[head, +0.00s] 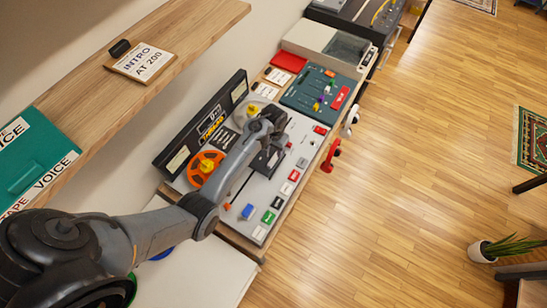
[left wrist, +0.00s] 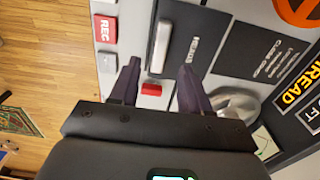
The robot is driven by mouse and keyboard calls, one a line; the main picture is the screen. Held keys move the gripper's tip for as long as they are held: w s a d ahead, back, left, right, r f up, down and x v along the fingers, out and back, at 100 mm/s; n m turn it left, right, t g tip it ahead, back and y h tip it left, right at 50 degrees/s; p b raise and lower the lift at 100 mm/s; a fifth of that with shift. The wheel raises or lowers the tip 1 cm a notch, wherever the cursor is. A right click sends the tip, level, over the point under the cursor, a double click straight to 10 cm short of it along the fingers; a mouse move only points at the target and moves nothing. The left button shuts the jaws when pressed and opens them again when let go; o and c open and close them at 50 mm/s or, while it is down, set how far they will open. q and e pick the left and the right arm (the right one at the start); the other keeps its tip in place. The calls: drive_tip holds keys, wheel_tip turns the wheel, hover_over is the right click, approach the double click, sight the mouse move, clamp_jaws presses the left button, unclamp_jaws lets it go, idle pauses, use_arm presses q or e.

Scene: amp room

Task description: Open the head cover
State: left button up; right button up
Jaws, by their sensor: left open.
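The head cover (left wrist: 178,38) is a dark plate on the tape deck with a pale bar handle (left wrist: 160,46) and a small label. In the head view the cover (head: 262,163) is a small black block, partly hidden by my arm. My left gripper (left wrist: 159,68) is open and empty. Its fingertips are spread to either side of the handle's near end in the left wrist view, with no clear contact. In the head view my left gripper (head: 268,138) is over the middle of the deck. My right gripper is not in view.
The deck carries an orange reel (head: 205,168), a yellow-hubbed reel (head: 252,112) and several coloured buttons along its front edge. A black panel (head: 203,125) stands upright behind it. A wooden shelf (head: 150,70) overhangs on the left. The floor (head: 420,150) on the right is mostly clear.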

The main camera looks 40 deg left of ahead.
sight(274, 158)
use_arm(q)
wheel_tip(274, 158, down, 7)
drive_tip(key=shift+r+b, duration=0.1)
drive_tip(key=shift+b, duration=0.3)
drive_tip(key=shift+c, duration=0.5)
clamp_jaws()
drive_tip(key=shift+a, duration=0.15)
